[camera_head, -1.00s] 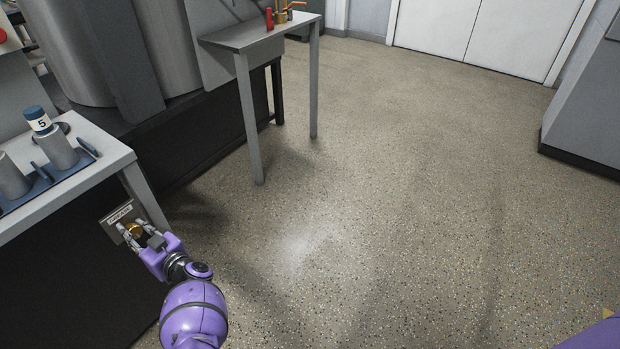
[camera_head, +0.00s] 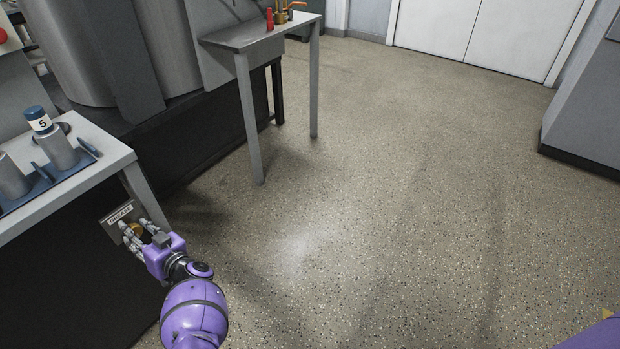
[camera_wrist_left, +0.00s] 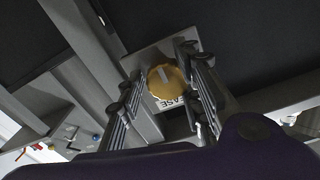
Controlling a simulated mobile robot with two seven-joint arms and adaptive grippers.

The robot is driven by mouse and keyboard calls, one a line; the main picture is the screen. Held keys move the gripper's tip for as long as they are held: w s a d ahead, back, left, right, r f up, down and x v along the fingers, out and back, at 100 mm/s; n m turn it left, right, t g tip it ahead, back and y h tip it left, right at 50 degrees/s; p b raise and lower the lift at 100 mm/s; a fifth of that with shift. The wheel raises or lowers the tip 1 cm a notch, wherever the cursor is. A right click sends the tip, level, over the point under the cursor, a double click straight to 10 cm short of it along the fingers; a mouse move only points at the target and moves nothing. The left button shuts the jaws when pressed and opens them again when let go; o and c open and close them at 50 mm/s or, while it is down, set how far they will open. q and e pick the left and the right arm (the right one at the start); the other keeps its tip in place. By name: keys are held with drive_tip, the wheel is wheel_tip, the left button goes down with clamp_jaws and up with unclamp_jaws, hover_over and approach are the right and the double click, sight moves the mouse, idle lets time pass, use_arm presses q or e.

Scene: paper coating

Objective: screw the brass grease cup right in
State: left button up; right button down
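The brass grease cup (camera_wrist_left: 167,82) is a round, ridged, gold-coloured cap with a pale bar mark across its face. It sits in front of a grey plate (camera_wrist_left: 150,58) with a lettered label, low beside the leg of the left bench. In the head view the cup (camera_head: 137,230) is partly hidden behind my fingers. My left gripper (camera_head: 134,226) is at the plate, its fingers on either side of the cup. In the left wrist view the fingers (camera_wrist_left: 158,62) stand apart, with a gap visible at the cup's left side. How deep the cup is seated cannot be seen. My right gripper is out of view.
The left bench (camera_head: 85,180) holds a blue rack with grey cylinders and a blue-capped container marked 5 (camera_head: 38,120). A second grey table (camera_head: 240,38) with a red item and brass parts stands farther back. The speckled floor to the right is clear.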

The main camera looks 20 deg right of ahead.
use_arm(q)
drive_tip(key=shift+o, duration=0.6)
drive_tip(key=shift+w+d+r, duration=0.1)
drive_tip(key=shift+w+d, duration=0.1)
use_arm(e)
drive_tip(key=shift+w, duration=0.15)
use_arm(q)
drive_tip(key=shift+s+a, duration=0.1)
drive_tip(key=shift+s, duration=0.2)
drive_tip(key=v, duration=1.1)
drive_tip(key=shift+s+d, duration=0.2)
drive_tip(key=shift+d, duration=0.1)
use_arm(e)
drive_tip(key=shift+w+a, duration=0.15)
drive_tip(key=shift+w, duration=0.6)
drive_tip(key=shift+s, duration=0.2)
